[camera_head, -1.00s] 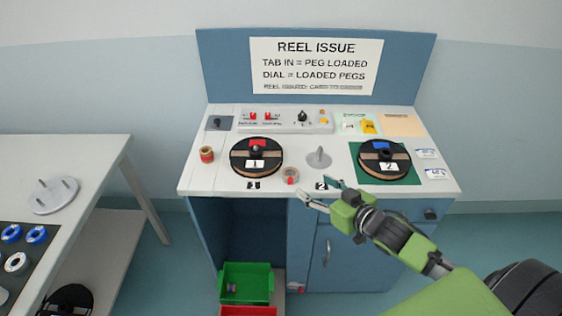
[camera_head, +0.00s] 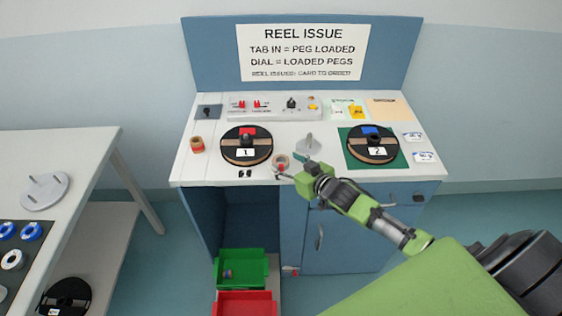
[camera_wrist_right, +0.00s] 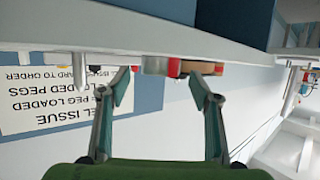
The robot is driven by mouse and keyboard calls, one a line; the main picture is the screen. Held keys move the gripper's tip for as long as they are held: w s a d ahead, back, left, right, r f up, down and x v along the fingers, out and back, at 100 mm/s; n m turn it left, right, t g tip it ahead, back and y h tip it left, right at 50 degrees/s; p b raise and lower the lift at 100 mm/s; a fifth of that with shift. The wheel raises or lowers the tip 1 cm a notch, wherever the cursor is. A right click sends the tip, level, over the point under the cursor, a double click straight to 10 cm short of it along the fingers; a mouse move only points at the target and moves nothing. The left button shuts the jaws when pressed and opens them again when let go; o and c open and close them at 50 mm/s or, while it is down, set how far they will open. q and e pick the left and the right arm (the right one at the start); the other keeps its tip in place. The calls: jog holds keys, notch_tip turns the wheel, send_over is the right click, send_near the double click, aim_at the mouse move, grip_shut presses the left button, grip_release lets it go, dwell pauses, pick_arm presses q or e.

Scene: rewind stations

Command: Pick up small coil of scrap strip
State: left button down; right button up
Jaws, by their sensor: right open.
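A small tan coil of strip with a red patch (camera_head: 281,161) lies near the front edge of the white bench top, between reel 1 and the grey peg plate. My right gripper (camera_head: 291,167) is at the bench's front edge, right beside the coil, with its fingers pointing toward it. In the right wrist view, which is upside down, the fingers (camera_wrist_right: 160,77) are apart and empty. A small item with a red side (camera_wrist_right: 157,66), apparently the coil, shows just beyond the fingertips. I cannot tell whether they touch it. My left gripper is not in view.
Reel 1 (camera_head: 246,157) is left of the coil and reel 2 (camera_head: 372,155) sits on a green mat. A tan and red roll (camera_head: 197,145) stands at the left. A grey peg plate (camera_head: 307,146) is close behind. Green (camera_head: 242,282) and red (camera_head: 246,302) bins are below.

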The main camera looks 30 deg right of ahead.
aim_at(281, 160)
jog(key=x, duration=0.3)
jog(key=shift+w+f, duration=0.1)
jog(key=shift+f, duration=0.05)
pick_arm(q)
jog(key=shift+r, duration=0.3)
pick_arm(e)
jog(key=c, duration=1.3)
